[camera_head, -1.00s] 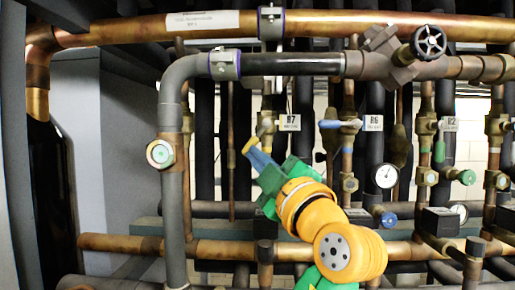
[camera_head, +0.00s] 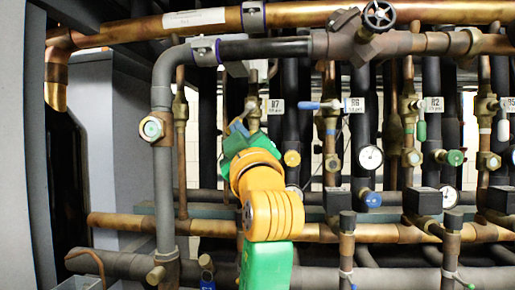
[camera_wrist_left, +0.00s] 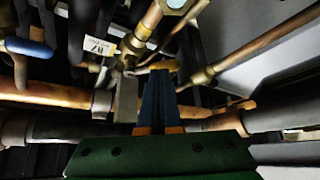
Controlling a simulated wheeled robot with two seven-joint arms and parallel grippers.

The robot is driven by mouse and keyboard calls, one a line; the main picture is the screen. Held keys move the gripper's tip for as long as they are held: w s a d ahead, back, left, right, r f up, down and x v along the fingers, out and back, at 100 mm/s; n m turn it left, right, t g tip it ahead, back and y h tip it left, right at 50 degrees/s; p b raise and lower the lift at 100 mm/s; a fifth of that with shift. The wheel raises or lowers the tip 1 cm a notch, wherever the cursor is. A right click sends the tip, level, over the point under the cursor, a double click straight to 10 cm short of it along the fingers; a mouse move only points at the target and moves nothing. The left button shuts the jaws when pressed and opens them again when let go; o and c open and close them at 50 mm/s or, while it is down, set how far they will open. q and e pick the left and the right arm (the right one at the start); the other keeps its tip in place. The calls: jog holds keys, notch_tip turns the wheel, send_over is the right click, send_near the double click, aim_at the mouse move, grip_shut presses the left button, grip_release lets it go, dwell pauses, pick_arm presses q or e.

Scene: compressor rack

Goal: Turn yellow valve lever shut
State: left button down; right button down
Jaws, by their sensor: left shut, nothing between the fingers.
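The yellow valve lever (camera_wrist_left: 160,66) shows in the left wrist view as a short yellow bar just beyond my fingertips. It belongs to the brass valve by the R7 tag. In the head view the lever is small and I cannot make it out clearly beside the valve (camera_head: 253,106). My left gripper (camera_head: 237,127) is just below and left of that valve, with its blue fingers shut and empty. In the left wrist view the shut fingers (camera_wrist_left: 160,72) end at the lever; I cannot tell whether they touch it. My right gripper is not in view.
The R7 tag (camera_head: 275,106) hangs right of the valve. A blue-handled valve (camera_head: 318,105) stands by the R6 tag, with a gauge (camera_head: 370,158) below. A grey vertical pipe (camera_head: 162,200) stands left of my arm. A copper pipe (camera_head: 370,233) crosses low.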

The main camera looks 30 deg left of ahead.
pick_arm(q)
jog(key=shift+s+a+r+m+t+h+b, duration=0.25)
jog(key=shift+s+a+r+m+t+h, duration=0.15)
jog(key=shift+a+r+m+t, duration=0.55)
jog(key=shift+s+a+r+m+t+h+b, duration=0.35)
jog(key=shift+a+m, duration=0.35)
jog(key=shift+m, duration=0.65)
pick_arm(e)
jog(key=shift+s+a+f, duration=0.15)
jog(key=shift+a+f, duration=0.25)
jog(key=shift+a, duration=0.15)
pick_arm(q)
jog(key=shift+r, duration=0.1)
